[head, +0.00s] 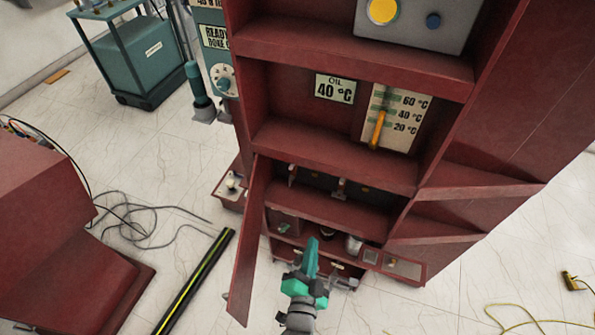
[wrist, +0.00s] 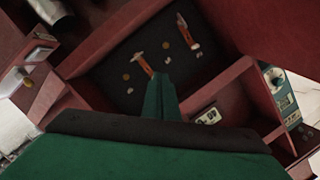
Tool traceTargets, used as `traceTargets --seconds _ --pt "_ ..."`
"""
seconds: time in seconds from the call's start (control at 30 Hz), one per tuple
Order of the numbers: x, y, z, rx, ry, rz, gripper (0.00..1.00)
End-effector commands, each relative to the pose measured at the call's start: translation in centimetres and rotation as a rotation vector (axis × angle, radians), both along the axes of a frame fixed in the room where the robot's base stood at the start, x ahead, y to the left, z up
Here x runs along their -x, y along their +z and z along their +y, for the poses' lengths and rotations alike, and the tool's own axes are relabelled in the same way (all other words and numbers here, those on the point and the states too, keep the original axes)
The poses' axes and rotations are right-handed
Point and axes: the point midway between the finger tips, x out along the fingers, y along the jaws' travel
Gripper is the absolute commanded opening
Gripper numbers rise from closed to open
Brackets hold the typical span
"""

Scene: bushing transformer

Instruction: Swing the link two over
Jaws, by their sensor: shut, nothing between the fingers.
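Two copper-coloured links sit on a dark panel (wrist: 117,68) inside the red cabinet. In the wrist view one link (wrist: 143,64) is close to my fingertips and the other link (wrist: 184,29) is farther up and right. Both show small in the head view, the left link (head: 292,174) and the right link (head: 341,188). I cannot read which is link two. Small round brass contacts lie by the links. My gripper (head: 312,247) is shut and empty in front of the cabinet's lower part. Its fingers (wrist: 160,97) overlap the panel's lower edge in the wrist view; contact with the link cannot be told.
A red cabinet door (head: 250,240) hangs open left of my gripper. A red shelf (head: 340,215) juts out under the panel bay. A black-and-yellow strip (head: 195,283) lies on the floor.

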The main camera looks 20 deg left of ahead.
Motion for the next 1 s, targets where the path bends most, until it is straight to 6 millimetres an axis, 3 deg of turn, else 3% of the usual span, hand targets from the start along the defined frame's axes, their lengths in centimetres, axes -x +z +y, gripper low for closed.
traceTargets --seconds 0.03,0.1,0.3,0.5,0.77,1.0 --pt "-2.1 0.8 1.0 -0.053 0.004 -0.008 0.00" --pt "-4.5 1.5 2.1 -0.128 0.002 -0.004 0.00" --pt "-9.8 3.7 4.6 -0.300 -0.003 0.007 0.00" --pt "-12.2 5.0 6.0 -0.387 -0.006 0.017 0.00" --pt "-14.4 5.1 6.6 -0.399 -0.006 0.017 0.00" --pt "-18.3 4.7 7.3 -0.398 -0.006 0.018 0.00"
